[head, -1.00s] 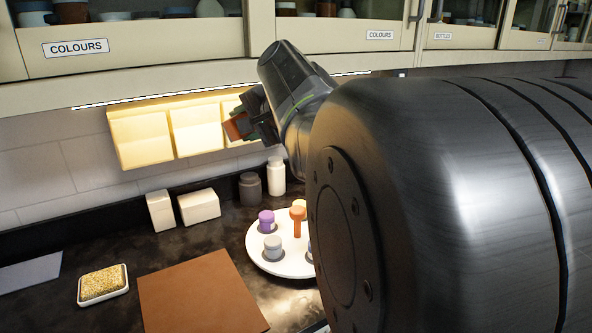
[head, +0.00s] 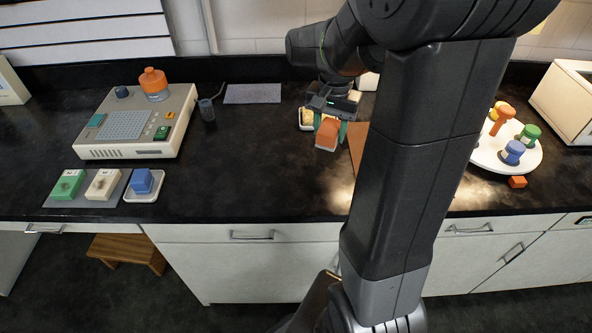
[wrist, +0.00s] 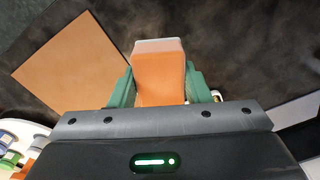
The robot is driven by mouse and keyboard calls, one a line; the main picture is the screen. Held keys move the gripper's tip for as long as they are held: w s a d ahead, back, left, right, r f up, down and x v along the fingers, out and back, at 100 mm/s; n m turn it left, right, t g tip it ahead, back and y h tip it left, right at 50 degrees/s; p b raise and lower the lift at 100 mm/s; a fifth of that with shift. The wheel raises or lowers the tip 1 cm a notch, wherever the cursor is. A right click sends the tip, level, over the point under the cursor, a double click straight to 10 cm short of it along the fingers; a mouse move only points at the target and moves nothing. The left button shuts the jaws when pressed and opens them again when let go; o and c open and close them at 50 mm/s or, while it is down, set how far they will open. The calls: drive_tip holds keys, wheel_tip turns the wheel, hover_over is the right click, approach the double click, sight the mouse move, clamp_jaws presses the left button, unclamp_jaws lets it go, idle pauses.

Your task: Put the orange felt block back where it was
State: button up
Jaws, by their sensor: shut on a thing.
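The orange felt block (head: 327,134) hangs in my gripper (head: 330,126), over the dark counter near its back. My gripper's green fingers are shut on the block's sides. The wrist view shows the block (wrist: 160,78), orange with a paler end, between the green fingers (wrist: 160,88). A grey mat (head: 88,199) at the front left bears a green block (head: 68,185) and a cream block (head: 103,184). A white dish (head: 143,196) beside them holds a blue block (head: 141,180). I cannot tell the orange block's former place.
A beige machine (head: 135,125) with an orange knob stands at the left. A brown board (head: 356,140) lies right of the gripper, partly hidden by my arm. A white turntable (head: 490,155) with coloured pieces stands right. A small orange cube (head: 517,182) lies near it.

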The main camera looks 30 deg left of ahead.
drive_tip(key=f, duration=0.6)
drive_tip(key=shift+s+a+f, duration=0.1)
drive_tip(key=shift+s+f, duration=0.1)
drive_tip(key=shift+s, duration=0.05)
drive_tip(key=shift+f, duration=2)
drive_tip(key=shift+f, duration=0.1)
drive_tip(key=o, duration=0.9)
wheel_tip(320, 180, up, 12)
drive_tip(key=shift+r, duration=0.1)
